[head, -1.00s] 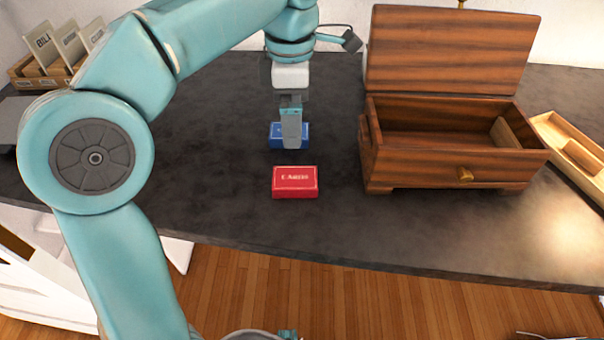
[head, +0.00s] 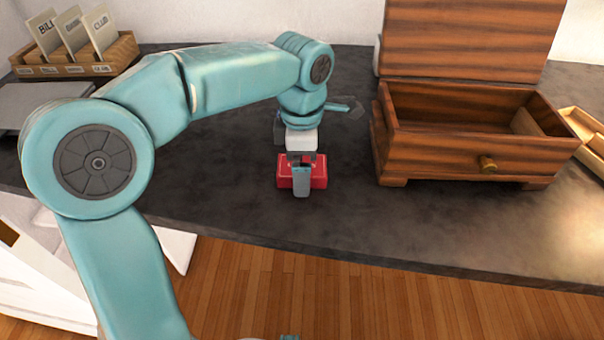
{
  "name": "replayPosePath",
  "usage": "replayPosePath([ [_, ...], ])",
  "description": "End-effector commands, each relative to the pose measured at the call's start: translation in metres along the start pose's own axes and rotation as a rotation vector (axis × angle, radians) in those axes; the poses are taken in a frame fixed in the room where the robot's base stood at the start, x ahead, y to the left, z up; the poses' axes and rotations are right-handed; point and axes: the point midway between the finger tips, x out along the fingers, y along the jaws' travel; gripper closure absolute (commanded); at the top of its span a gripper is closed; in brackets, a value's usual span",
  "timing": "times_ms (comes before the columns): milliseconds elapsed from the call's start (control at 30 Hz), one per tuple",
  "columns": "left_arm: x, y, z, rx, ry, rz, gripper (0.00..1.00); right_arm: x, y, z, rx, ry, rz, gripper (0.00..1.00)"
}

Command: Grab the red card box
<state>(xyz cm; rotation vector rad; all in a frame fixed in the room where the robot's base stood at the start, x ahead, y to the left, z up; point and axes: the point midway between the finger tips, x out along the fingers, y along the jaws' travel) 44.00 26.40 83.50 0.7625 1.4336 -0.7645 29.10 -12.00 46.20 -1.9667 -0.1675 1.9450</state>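The red card box (head: 284,178) lies on the dark countertop near the middle of the head view. My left gripper (head: 302,172) comes down over it from above. One grey finger stands in front of the box's near face and covers its middle. The other finger is hidden, so I cannot tell whether the gripper is closed on the box or open around it. The box appears to rest on the counter. My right gripper is not in view.
An open wooden chest (head: 455,155) with a raised lid stands right of the box, with a light wooden tray (head: 582,130) beyond it. A card rack (head: 75,62) stands at back left. The counter's front edge (head: 400,265) is near; bare counter (head: 220,185) lies left of the box.

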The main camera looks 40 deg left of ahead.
Motion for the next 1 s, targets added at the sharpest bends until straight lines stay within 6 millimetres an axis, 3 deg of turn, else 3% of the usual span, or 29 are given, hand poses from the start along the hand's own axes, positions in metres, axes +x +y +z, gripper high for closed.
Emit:
replayPosePath([
  [233, 0.002, 0.0, 0.0, 0.0, 0.0, 0.001, 0.02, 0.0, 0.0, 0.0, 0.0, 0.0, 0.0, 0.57],
  [433, 0.002, 0.0, 0.0, 0.0, 0.0, 0.0, 0.67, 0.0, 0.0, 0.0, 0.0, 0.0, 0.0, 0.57],
  [767, 0.0, 0.0, 0.0, 0.0, 0.0, 0.0, 0.68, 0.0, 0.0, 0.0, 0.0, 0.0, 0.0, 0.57],
  [1000, -0.027, 0.001, 0.001, 0.001, -0.002, 0.003, 0.68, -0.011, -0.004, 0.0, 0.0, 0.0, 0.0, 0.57],
])
